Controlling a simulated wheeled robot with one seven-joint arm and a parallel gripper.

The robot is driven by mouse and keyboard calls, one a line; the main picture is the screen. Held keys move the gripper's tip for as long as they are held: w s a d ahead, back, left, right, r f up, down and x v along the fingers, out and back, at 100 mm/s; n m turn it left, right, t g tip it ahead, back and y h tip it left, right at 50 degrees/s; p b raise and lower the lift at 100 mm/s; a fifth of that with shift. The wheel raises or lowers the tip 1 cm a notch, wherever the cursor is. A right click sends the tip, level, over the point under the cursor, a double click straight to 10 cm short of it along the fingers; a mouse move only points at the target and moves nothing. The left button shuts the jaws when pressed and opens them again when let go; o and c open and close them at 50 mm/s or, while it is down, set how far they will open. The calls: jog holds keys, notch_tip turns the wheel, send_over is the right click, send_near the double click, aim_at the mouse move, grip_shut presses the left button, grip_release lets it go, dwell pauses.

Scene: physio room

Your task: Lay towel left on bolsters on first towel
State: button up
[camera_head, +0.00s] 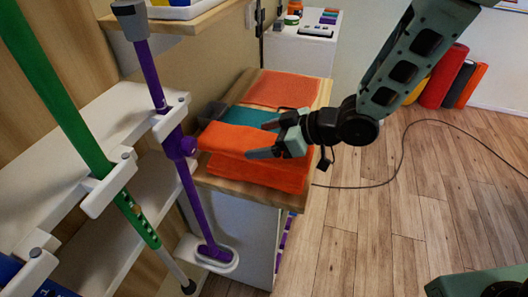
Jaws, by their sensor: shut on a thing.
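My gripper (265,139) is over the near part of a wooden-topped cabinet (308,196). Its two fingers are on either side of a folded orange towel (225,137), shut on it. Another folded orange towel (270,176) lies directly below on the cabinet top. I cannot tell whether the held towel touches it. Farther back lie a teal towel (238,117) and a further orange towel (284,88). Several coloured rolls, perhaps the bolsters, stand by the wall at the right, among them a red one (443,77).
A grey item (212,112) sits beside the teal towel. A purple-handled tool (183,150) and a green pole (60,95) hang on the rack at the left, close to the cabinet. A white cabinet (302,45) stands behind. A cable (404,140) crosses the open wooden floor at the right.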

jog(key=shift+f, duration=1.85)
